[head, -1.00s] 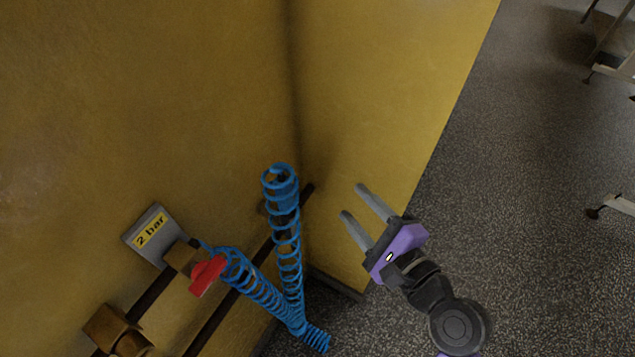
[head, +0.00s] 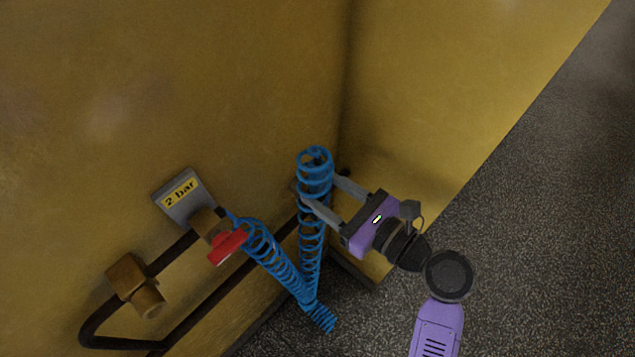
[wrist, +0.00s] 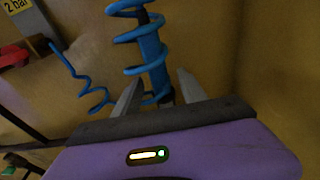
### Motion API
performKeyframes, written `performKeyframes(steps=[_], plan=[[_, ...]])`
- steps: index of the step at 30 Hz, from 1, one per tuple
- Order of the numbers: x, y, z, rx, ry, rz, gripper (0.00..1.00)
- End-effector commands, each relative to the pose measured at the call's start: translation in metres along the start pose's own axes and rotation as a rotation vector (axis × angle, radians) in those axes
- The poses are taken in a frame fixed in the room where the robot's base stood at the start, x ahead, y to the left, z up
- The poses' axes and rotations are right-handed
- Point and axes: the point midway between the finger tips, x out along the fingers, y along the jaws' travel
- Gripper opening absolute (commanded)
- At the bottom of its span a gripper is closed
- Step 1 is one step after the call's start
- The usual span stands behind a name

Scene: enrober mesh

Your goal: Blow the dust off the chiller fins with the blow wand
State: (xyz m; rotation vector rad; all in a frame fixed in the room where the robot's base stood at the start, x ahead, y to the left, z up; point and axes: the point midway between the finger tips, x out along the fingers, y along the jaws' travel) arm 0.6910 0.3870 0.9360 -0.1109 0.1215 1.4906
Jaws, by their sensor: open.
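A blue coiled hose (head: 312,240) stands upright by the yellow wall, and its lower end loops over to a valve with a red handle (head: 227,247). In the wrist view, a straight blue body (wrist: 152,52), which looks like the blow wand, runs inside the coil's loops. My gripper (head: 320,188) is open, with one finger on each side of the upper coil. In the wrist view my gripper (wrist: 158,80) has its fingertips either side of the blue body, with a gap showing. Whether either finger touches the coil is unclear. The chiller fins are not in view.
A grey plate marked "2 bar" (head: 180,192) sits above the valve. A dark pipe (head: 185,328) with a brass-coloured fitting (head: 128,277) runs along the wall at lower left. A yellow wall panel (head: 440,100) rises behind my gripper. Open speckled floor (head: 540,220) lies to the right.

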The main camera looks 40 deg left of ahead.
Motion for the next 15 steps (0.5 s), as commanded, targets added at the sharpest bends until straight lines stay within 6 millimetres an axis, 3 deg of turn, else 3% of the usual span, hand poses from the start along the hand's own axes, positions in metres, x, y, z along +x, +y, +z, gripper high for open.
performKeyframes(steps=[5,13,15], plan=[[0.02,0.0,0.0,0.0,0.0,0.001,0.49],[0.022,0.0,0.0,-0.001,0.0,-0.001,0.49],[0.022,0.0,0.0,-0.001,0.0,-0.001,0.37]])
